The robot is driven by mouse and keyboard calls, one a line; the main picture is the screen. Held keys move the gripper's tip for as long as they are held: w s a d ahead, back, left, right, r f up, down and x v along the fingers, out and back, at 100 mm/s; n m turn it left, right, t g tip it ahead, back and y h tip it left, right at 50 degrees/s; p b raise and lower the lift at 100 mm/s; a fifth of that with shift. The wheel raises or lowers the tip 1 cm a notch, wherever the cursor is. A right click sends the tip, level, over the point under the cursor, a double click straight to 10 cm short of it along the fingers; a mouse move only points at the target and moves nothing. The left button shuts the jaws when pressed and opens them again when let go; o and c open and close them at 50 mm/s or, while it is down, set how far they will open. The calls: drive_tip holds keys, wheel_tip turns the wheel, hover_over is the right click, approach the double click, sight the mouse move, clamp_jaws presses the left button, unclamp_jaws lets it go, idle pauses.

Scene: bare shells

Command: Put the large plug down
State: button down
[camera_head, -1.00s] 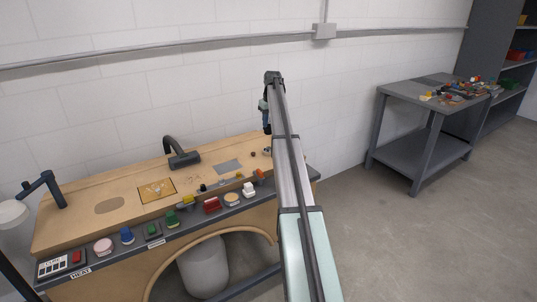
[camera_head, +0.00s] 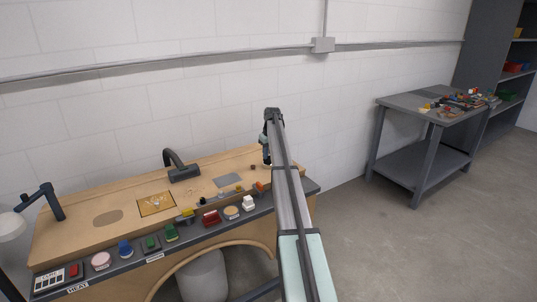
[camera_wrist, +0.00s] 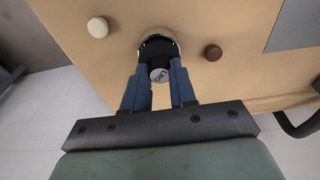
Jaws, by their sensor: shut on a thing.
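In the wrist view my gripper (camera_wrist: 159,82) is shut on the large plug (camera_wrist: 159,72), a dark cylinder with a grey, lettered end between the blue fingers. A pale round rim shows behind the plug against the wooden bench top (camera_wrist: 110,60). I cannot tell whether the plug touches it. In the head view my gripper (camera_head: 266,158) is low over the right end of the wooden bench (camera_head: 120,195), largely hidden by my own arm. The plug cannot be made out there.
A cream knob (camera_wrist: 97,27) and a brown knob (camera_wrist: 212,52) flank the plug. A grey plate (camera_wrist: 297,25) lies beyond. Coloured buttons, including a red one (camera_head: 210,218), line the bench's front edge. A black lamp-like fixture (camera_head: 180,168) stands at the back. A grey table (camera_head: 420,120) stands right.

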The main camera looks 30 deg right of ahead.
drive_tip(key=shift+f, duration=0.3)
drive_tip(key=c, duration=0.9)
unclamp_jaws()
drive_tip(key=shift+f, duration=0.1)
drive_tip(key=r, duration=0.4)
drive_tip(key=s+r, duration=0.1)
drive_tip(key=r, duration=0.3)
drive_tip(key=s+r, duration=0.1)
drive_tip(key=r, duration=0.3)
drive_tip(key=shift+r, duration=0.35)
